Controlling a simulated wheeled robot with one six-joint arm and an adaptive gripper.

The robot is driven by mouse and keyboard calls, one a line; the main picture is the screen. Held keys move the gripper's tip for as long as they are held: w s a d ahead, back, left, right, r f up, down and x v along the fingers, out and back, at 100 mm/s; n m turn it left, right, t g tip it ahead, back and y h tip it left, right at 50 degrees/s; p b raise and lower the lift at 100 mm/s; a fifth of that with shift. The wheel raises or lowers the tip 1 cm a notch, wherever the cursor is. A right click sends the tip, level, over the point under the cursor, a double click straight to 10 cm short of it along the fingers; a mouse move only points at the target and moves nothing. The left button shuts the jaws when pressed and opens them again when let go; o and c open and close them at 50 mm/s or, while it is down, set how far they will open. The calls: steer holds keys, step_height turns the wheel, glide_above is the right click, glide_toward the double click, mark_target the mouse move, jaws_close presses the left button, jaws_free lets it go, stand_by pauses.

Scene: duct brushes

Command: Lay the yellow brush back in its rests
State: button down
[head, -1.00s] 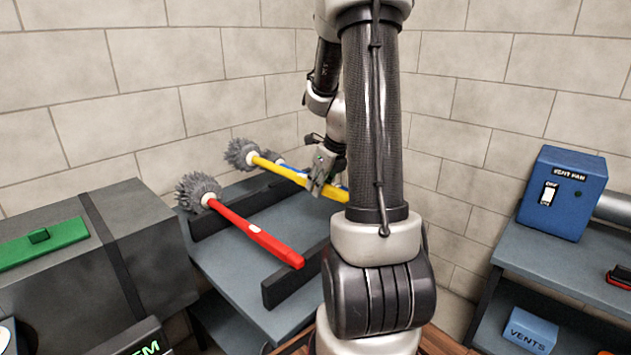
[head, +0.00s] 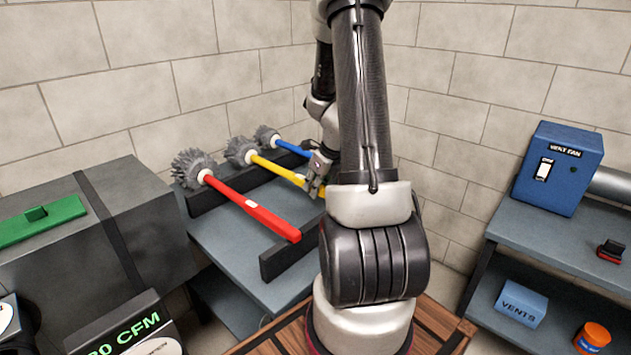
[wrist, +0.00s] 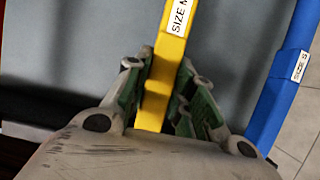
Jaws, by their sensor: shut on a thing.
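The yellow brush (head: 276,170) has a grey bristle head and lies between a red brush (head: 250,208) and a blue brush (head: 292,147). My gripper (head: 318,181) is shut on its handle. In the wrist view the yellow handle (wrist: 166,60), with a "SIZE M" label, runs between the fingers of my gripper (wrist: 160,92). The yellow handle is at the level of the back rest rail (head: 212,193); whether it touches the rail is unclear. Its near end and part of the front rest rail (head: 283,258) are hidden by my arm.
The red brush lies across both rails. The blue handle (wrist: 283,95) runs close on the right in the wrist view. A grey duct box (head: 140,225) stands left of the bench. A blue vent fan box (head: 556,170) stands on the right bench.

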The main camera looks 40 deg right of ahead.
stand_by(0.4)
steer(key=c, duration=1.1)
jaws_free()
steer(key=v, duration=1.2)
